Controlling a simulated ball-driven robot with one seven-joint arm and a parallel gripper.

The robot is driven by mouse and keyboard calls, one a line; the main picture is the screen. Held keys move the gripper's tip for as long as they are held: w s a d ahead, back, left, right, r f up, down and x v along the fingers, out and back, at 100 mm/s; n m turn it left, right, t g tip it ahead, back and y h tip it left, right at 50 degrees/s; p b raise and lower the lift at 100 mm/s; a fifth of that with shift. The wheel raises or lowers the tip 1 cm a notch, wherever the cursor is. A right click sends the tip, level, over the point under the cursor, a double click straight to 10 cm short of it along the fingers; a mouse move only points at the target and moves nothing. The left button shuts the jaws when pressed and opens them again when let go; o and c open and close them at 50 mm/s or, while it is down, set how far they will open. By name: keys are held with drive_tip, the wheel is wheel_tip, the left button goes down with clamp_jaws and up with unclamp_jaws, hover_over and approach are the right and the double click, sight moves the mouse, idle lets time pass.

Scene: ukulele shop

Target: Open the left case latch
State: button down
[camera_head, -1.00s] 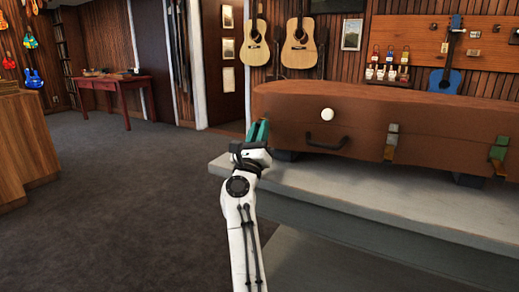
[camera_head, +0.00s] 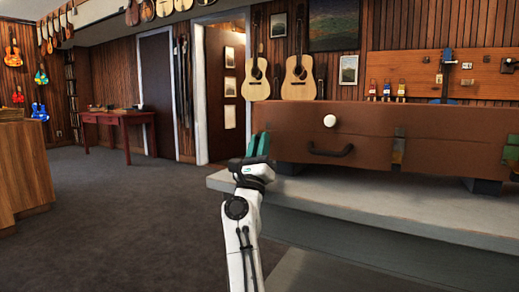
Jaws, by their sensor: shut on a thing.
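The brown case (camera_head: 290,135) lies on a pale grey bench and looks closed. A dark handle (camera_head: 330,151) is on its front face.
The bench (camera_head: 330,195) runs under the case and off to the right. A white round knob (camera_head: 330,120) shows in front of the case face. Dark carpet (camera_head: 120,215) is free to the left. A wooden counter (camera_head: 25,170) and a red table (camera_head: 118,120) stand farther left.

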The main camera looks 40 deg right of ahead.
drive_tip(key=c, duration=1)
unclamp_jaws()
drive_tip(key=p+v, duration=0.1)
drive_tip(key=v, duration=1)
drive_tip(key=shift+w+p, duration=0.1)
drive_tip(key=shift+p, duration=0.3)
